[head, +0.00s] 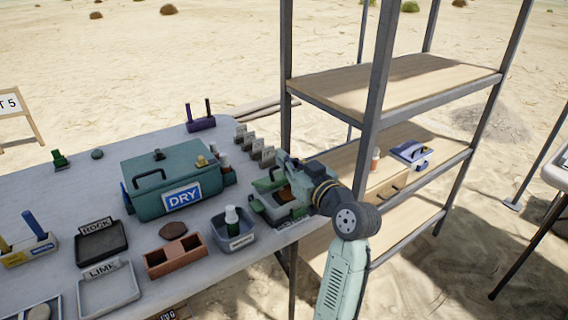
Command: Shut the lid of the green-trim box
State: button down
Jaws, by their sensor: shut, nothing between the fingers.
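The green-trim box (262,207) stands near the right edge of the table, a small grey box with green parts. A green piece that looks like its lid (266,185) shows at its back left, apparently raised. A brown item (285,193) shows at the box, apparently inside it. My gripper (286,178) is at the box, over its back and right side, with its fingers shut and empty. My gripper and wrist hide much of the box, so the exact lid angle and any contact cannot be told.
A large teal case marked DRY (150,205) stands to the left. A grey-blue bin with a bottle (232,243) is close beside the box. Several small grey tags (254,148) stand behind it. A metal shelf (388,88) rises to the right, holding a blue-trim box (411,154).

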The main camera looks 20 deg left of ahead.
jog(key=f+b, duration=0.1)
jog(key=b, duration=0.2)
jog(key=s+d+f+t+y+b, duration=0.1)
jog(key=f+b, duration=0.1)
jog(key=b, duration=0.2)
jog(key=shift+d, duration=0.2)
jog(key=d+f+t+y+b, duration=0.1)
jog(key=b, duration=0.4)
jog(key=s+f+y+b, duration=0.1)
jog(key=b, duration=0.4)
jog(key=shift+s+d+t+y, duration=0.2)
jog(key=shift+d+t+y, duration=0.1)
jog(key=shift+d+t, duration=0.1)
jog(key=shift+f+b, duration=0.15)
jog(key=shift+b, duration=0.25)
